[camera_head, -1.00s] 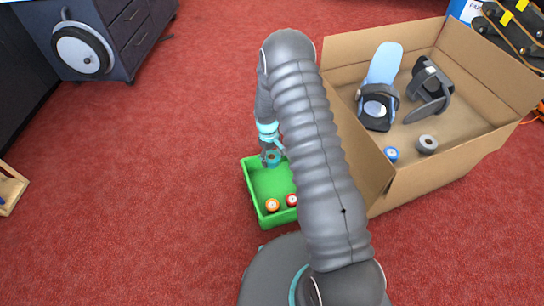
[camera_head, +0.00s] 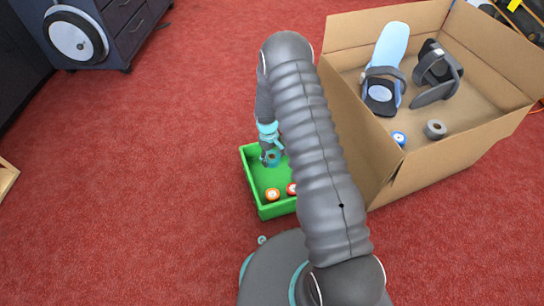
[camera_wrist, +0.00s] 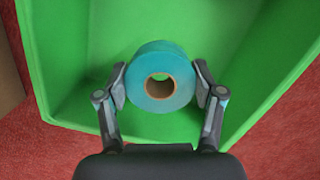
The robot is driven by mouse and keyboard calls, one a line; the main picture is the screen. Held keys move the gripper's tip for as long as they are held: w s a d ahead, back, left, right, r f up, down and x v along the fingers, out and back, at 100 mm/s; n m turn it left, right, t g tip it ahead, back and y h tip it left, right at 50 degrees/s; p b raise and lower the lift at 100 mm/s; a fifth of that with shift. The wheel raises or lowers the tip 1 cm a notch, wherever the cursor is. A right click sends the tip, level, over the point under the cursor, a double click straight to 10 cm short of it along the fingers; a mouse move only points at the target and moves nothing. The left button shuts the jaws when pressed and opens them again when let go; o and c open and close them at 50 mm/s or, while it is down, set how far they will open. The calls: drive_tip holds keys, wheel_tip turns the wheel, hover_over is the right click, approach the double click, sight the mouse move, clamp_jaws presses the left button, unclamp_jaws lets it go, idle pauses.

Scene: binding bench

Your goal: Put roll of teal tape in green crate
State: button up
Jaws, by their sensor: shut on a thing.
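The roll of teal tape (camera_wrist: 160,62) is between the two fingers of my gripper (camera_wrist: 161,88) in the wrist view, with its brown core facing the camera. My gripper (camera_head: 270,157) is shut on it inside the far end of the green crate (camera_head: 262,210) in the head view. The green crate (camera_wrist: 62,80) surrounds the roll in the wrist view. I cannot tell whether the roll touches the crate floor. An orange roll (camera_head: 272,194) and a red roll (camera_head: 292,189) lie at the crate's near end. My arm hides the crate's right side.
A large open cardboard box (camera_head: 375,155) stands right of the crate. It holds a blue tape roll (camera_head: 399,138), a grey tape roll (camera_head: 436,129) and strapped gear (camera_head: 381,85). A dark wheeled cabinet (camera_head: 120,30) is at the back left.

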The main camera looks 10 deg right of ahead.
sight(272, 163)
drive_tip(key=shift+f+b, duration=1.4)
drive_tip(key=shift+f, duration=0.7)
drive_tip(key=o, duration=1.3)
drive_tip(key=shift+c, duration=0.2)
wheel_tip(272, 163, up, 20)
drive_tip(key=p, duration=1)
